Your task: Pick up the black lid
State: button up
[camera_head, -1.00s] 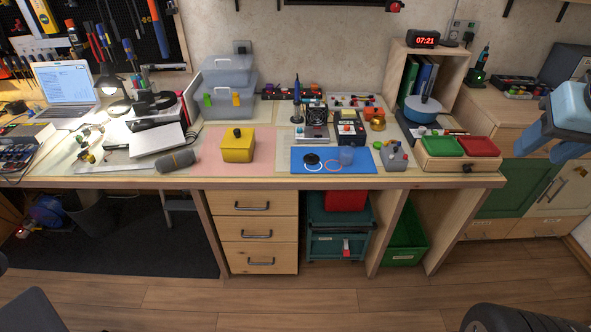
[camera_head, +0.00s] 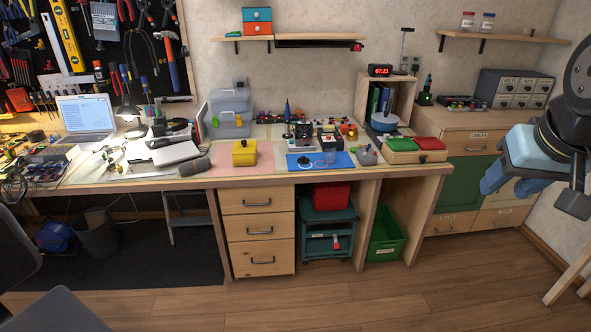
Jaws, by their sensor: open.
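A small round black lid (camera_head: 304,161) lies on the blue mat (camera_head: 342,160) on the workbench, right of the centre of the view. It is small here, and its details are hard to make out. A clear round container (camera_head: 330,157) stands beside it on the mat. My gripper (camera_head: 508,186), with blue fingers, hangs at the right edge of the view, in front of the side cabinet. It is open and empty, far to the right of the lid and not touching anything.
A yellow box (camera_head: 244,153) with a dark knob stands left of the mat. A grey weight-like block (camera_head: 367,155) and a wooden tray (camera_head: 401,157) with green and red bins stand to its right. The floor (camera_head: 330,295) before the bench is clear.

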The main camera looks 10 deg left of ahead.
aim_at(303, 160)
jog(key=u, duration=0.65)
jog(key=k, duration=0.1)
jog(key=u, duration=0.45)
jog(key=i, duration=1)
